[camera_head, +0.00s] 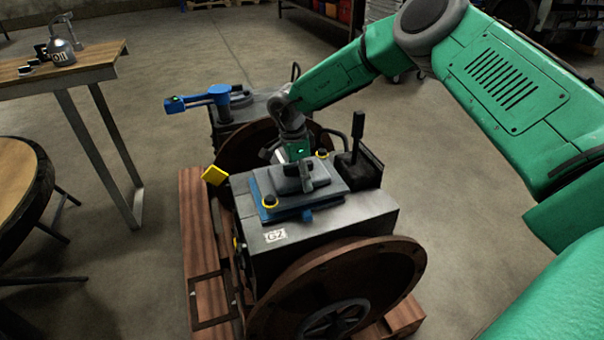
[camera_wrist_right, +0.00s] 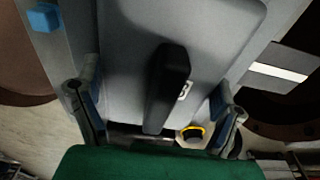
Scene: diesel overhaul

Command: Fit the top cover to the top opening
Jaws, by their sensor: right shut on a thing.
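The grey top cover (camera_head: 318,178), a stepped plate, is over the blue-rimmed top opening (camera_head: 270,213) of the dark grey diesel engine (camera_head: 330,226). It lies roughly flat; I cannot tell whether it touches the rim all round. My right gripper (camera_head: 294,162) is shut on the cover from above. In the right wrist view the cover (camera_wrist_right: 125,50) fills the middle, with a black upright piece on it, and my right gripper's fingers (camera_wrist_right: 157,105) stand either side. My left gripper is not in view.
A black lever (camera_head: 357,130) rises right of the opening. A blue arm-like part (camera_head: 205,98) sticks out behind. Brown flywheels (camera_head: 345,280) flank the engine on a wooden base (camera_head: 197,225). A table (camera_head: 95,65) with an oil can (camera_head: 62,50) stands left.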

